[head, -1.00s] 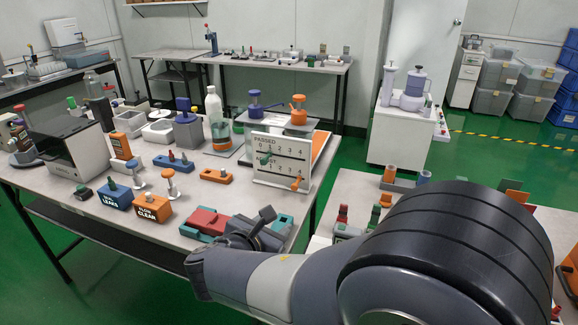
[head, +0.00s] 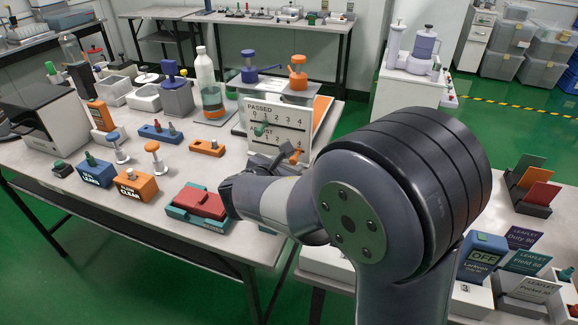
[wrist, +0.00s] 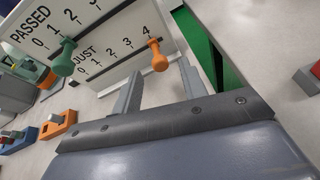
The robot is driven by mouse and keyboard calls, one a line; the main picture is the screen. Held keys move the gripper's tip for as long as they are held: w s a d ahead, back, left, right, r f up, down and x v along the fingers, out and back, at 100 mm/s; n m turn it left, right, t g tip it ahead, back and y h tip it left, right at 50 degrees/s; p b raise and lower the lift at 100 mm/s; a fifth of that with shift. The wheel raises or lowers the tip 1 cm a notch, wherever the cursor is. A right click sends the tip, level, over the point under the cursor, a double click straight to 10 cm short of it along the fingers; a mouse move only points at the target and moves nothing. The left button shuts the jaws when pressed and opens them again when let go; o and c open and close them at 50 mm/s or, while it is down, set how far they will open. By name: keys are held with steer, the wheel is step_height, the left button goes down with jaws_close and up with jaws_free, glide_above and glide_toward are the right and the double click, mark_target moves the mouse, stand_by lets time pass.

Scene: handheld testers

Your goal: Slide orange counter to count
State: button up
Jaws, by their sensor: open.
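The white counter board stands upright on the table, with a PASSED row and a lower row ending in "JUST" (head: 275,112); it also shows in the wrist view (wrist: 110,50). The orange counter (wrist: 158,55) is a round knob near the 4 end of the lower row; in the head view it shows just beyond my gripper (head: 297,153). A green counter (wrist: 64,60) sits on the PASSED row. My gripper (wrist: 160,73) is open and empty, its fingers below and either side of the orange counter in the wrist view. No contact is evident.
Blue (head: 94,170) and orange (head: 135,183) labelled boxes, plus a red and teal block (head: 200,203), stand left of my arm. A second table with leaflets (head: 525,236) is on the right.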

steer(key=shift+x, duration=0.8)
steer(key=shift+c, duration=0.4)
jaws_close()
